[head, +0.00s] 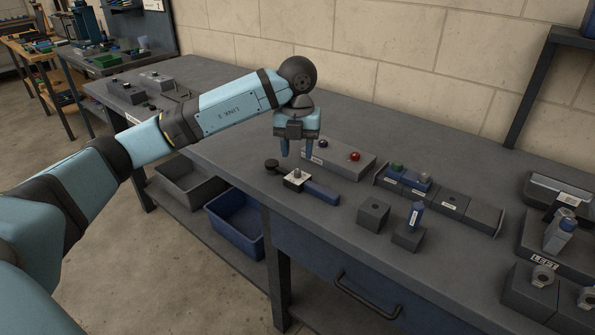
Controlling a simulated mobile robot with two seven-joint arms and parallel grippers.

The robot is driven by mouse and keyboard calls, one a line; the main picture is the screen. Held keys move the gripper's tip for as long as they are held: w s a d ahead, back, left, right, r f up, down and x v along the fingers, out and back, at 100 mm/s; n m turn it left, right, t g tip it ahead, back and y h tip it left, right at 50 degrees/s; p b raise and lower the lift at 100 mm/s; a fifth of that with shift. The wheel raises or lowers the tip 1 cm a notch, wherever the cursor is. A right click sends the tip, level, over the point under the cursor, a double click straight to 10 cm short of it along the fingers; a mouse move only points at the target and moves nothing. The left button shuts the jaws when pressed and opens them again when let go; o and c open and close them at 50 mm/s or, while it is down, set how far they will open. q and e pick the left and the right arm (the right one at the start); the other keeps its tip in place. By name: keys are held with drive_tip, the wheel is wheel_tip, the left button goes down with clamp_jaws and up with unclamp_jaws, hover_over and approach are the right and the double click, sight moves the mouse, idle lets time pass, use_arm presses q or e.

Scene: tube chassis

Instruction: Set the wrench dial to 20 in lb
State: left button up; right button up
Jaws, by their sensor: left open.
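The wrench (322,193) lies on the grey workbench, with a blue handle to the right and a dark round head to the left. Its dial (297,173) looks like a small knob on a pale plate near the middle of the wrench. The dial marks are too small to read. My left gripper (297,153) points down just above and behind the dial in the picture. Its two blue fingers are apart, with nothing visible between them. I cannot tell the exact gap between the fingertips and the knob. My right gripper is not in view.
A segmented tray (453,205) and small blocks (373,214) stand to the right. A fixture marked LEFT (545,260) is at the far right. The bench (225,150) is clear left of the wrench.

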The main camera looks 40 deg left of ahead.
sight(297, 170)
use_arm(q)
wheel_tip(297, 170, down, 6)
drive_tip(key=shift+r+b, duration=0.25)
drive_tip(key=shift+b, duration=0.15)
clamp_jaws()
